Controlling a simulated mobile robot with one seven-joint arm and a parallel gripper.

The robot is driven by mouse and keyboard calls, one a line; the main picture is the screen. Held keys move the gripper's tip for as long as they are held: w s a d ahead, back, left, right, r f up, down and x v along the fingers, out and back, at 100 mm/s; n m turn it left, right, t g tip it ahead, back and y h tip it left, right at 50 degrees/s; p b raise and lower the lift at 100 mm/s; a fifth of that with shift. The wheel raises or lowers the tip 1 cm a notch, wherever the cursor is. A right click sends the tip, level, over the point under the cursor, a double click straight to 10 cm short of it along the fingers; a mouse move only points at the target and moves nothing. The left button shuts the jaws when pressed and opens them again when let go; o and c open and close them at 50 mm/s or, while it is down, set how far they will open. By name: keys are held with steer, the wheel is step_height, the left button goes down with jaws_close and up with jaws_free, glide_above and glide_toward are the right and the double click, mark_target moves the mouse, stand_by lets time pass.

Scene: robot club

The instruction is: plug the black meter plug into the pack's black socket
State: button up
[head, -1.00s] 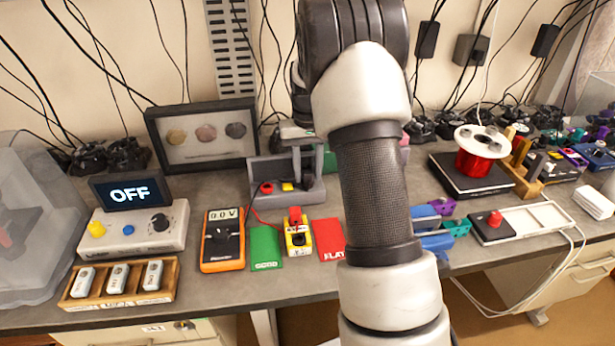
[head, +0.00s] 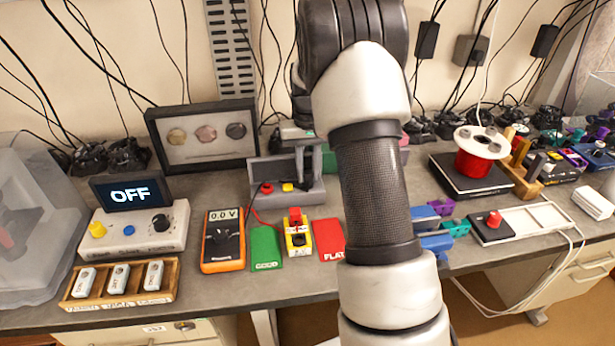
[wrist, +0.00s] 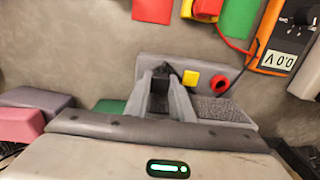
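My gripper (wrist: 163,92) points down at a grey holder (wrist: 210,68) behind the meter. Its two grey fingers stand on either side of a small dark piece (wrist: 164,77), which looks like the black plug. The fingers hide most of it, and I cannot tell whether they press on it. In the head view my gripper (head: 303,165) is at the holder (head: 262,172), partly behind my arm. The yellow pack (head: 298,238), with a red top part and a dark round spot, stands on the bench in front. The orange meter (head: 223,240) reads 0.0 V.
A red round piece (wrist: 220,84) and a yellow block (wrist: 190,79) sit on the holder beside my fingers. A red lead (head: 258,213) runs near the meter. Green (head: 265,250) and red (head: 329,240) cards flank the pack. A control box (head: 135,230) stands left.

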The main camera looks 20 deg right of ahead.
mark_target(308, 172)
jaws_close()
steer(key=shift+o, duration=0.5)
jaws_free()
jaws_close()
steer(key=shift+r+p, duration=0.95)
steer(key=shift+r, duration=0.35)
steer(key=shift+r+p, duration=1.2)
steer(key=shift+r, duration=0.4)
